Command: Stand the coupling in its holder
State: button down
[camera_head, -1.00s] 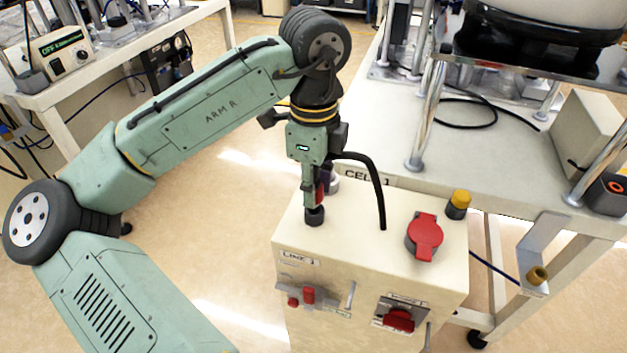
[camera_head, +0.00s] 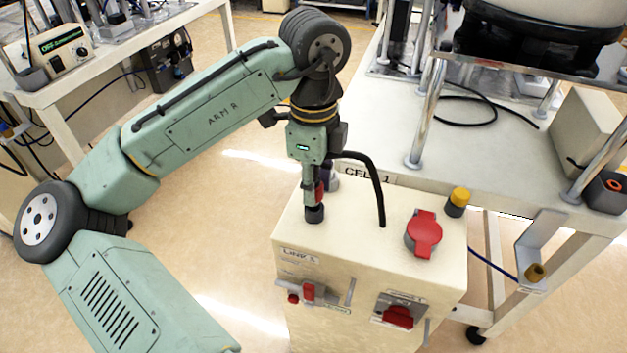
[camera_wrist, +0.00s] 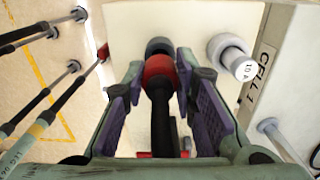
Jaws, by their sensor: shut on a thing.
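The coupling, red with a black hose, is between my gripper's purple finger pads (camera_wrist: 160,98). Its red body (camera_wrist: 158,68) shows in the wrist view, and a sliver of red (camera_head: 320,192) shows in the head view. My gripper is shut on it, pointing down at the back left of a cream cabinet's top. A dark round collar (camera_head: 315,213) sits directly below the red part, at the cabinet top; it also shows in the wrist view (camera_wrist: 158,45). I cannot tell whether the collar belongs to the coupling or the cabinet. The hose (camera_head: 378,195) arcs to the right. I cannot tell which part is the holder.
The cream cabinet (camera_head: 350,240) carries a red lidded socket (camera_head: 423,233) and a yellow-capped post (camera_head: 457,202). A white cylinder marked 10 A (camera_wrist: 230,57) stands right of the collar. A bracket with a brass-coloured cup (camera_head: 535,272) hangs on the table (camera_head: 470,150) at right.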

jog(key=shift+f+b, duration=0.55)
jog(key=shift+f, duration=0.7)
dwell(0.4)
jog(key=c, duration=1.2)
grip_release()
jog(key=shift+o, duration=0.8)
jog(key=shift+r, duration=0.15)
notch_tip(320, 180, up, 7)
jog(key=p, duration=0.8)
notch_tip(320, 180, up, 2)
jog(key=p, duration=0.2)
jog(key=shift+r+p, duration=0.25)
jog(key=shift+p, duration=0.1)
jog(key=shift+r, duration=0.75)
